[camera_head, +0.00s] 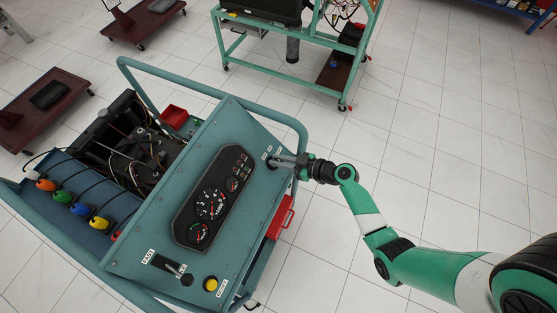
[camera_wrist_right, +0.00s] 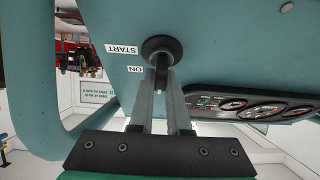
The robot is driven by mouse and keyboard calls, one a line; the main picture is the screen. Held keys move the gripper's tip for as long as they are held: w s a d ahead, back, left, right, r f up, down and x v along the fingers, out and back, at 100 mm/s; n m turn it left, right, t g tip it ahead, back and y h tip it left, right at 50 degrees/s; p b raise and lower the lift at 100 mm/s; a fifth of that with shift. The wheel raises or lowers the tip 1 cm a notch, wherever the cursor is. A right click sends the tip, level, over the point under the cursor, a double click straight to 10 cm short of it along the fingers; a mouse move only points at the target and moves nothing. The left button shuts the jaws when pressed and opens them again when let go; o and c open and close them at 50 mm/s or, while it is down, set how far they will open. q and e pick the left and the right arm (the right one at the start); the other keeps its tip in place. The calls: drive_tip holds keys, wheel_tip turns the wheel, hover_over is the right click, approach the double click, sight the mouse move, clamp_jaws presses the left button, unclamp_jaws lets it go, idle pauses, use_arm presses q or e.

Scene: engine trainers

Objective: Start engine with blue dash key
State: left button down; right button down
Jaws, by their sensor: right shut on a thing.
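The teal-blue dash panel (camera_head: 240,120) of the engine trainer holds a gauge cluster (camera_head: 212,197) and a key switch near its upper right corner. In the right wrist view, the round black key switch (camera_wrist_right: 161,47) sits beside white START and ON labels. My right gripper (camera_head: 277,161) is at this switch, its arm coming in from the right. In the right wrist view, its fingers (camera_wrist_right: 162,80) close on the dark key (camera_wrist_right: 162,73) in the switch. The fingertips hide part of the key, so its exact turn is hard to tell. My left gripper is not in view.
A teal tube rail (camera_head: 225,92) runs around the dash, close to my right wrist. The dash also has a lever (camera_head: 166,264) and a yellow button (camera_head: 210,284). A red box (camera_head: 282,218) hangs on the cart's side. Open tiled floor lies to the right.

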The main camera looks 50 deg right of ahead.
drive_tip(key=shift+s+f, duration=0.15)
drive_tip(key=shift+f, duration=0.15)
drive_tip(key=shift+m, duration=0.5)
drive_tip(key=shift+h, duration=0.3)
drive_tip(key=m+h+p, duration=0.1)
drive_tip(key=m+p, duration=0.1)
drive_tip(key=m, duration=0.2)
drive_tip(key=shift+r+h, duration=0.1)
drive_tip(key=shift+h, duration=0.2)
drive_tip(key=m+h+p, duration=0.1)
drive_tip(key=m+p, duration=0.2)
drive_tip(key=p, duration=0.1)
drive_tip(key=m+g+h+p, duration=0.1)
drive_tip(key=m+p, duration=0.2)
drive_tip(key=p, duration=0.2)
drive_tip(key=m+g+h+p, duration=0.1)
drive_tip(key=m+p, duration=0.3)
drive_tip(key=shift+d+r+h+p, duration=0.25)
drive_tip(key=shift+h+p, duration=0.1)
drive_tip(key=shift+h, duration=0.05)
drive_tip(key=shift+f+m+g+h+p, duration=0.15)
drive_tip(key=shift+m+g+p, duration=0.25)
drive_tip(key=shift+m, duration=0.3)
drive_tip(key=shift+f+m+g+h+p, duration=0.15)
drive_tip(key=shift+m+g+p, duration=0.2)
drive_tip(key=shift+m, duration=0.35)
